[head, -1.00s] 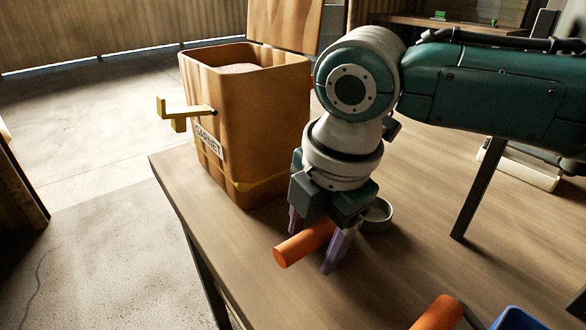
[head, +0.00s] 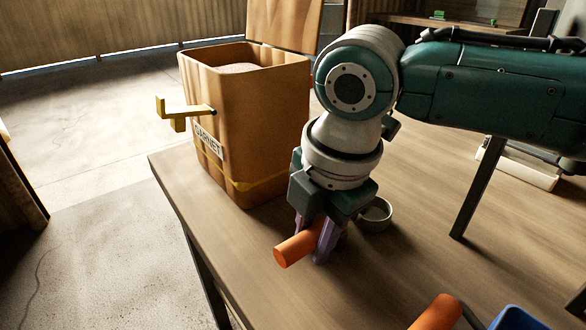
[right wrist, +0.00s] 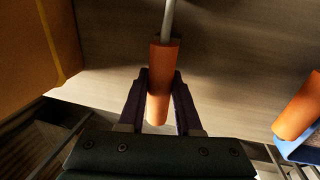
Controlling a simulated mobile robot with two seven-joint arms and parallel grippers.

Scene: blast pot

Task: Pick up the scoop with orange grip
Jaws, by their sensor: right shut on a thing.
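The scoop's orange grip (head: 296,248) lies between the fingers of my right gripper (head: 312,250), close to the table top. Its round metal cup (head: 375,215) shows behind and to the right of the gripper. In the right wrist view the orange grip (right wrist: 160,85) stands between both dark fingers of my right gripper (right wrist: 160,108), which are closed on its sides. A thin grey shaft (right wrist: 168,20) runs from the grip to the top of that view. My left gripper is not in view.
A tan bin labelled GARNET (head: 250,130), with a yellow handle (head: 182,112), stands left of my gripper. A second orange handle (head: 438,313) and a blue object (head: 515,318) are at the bottom right. The wooden table (head: 430,240) is bare between them.

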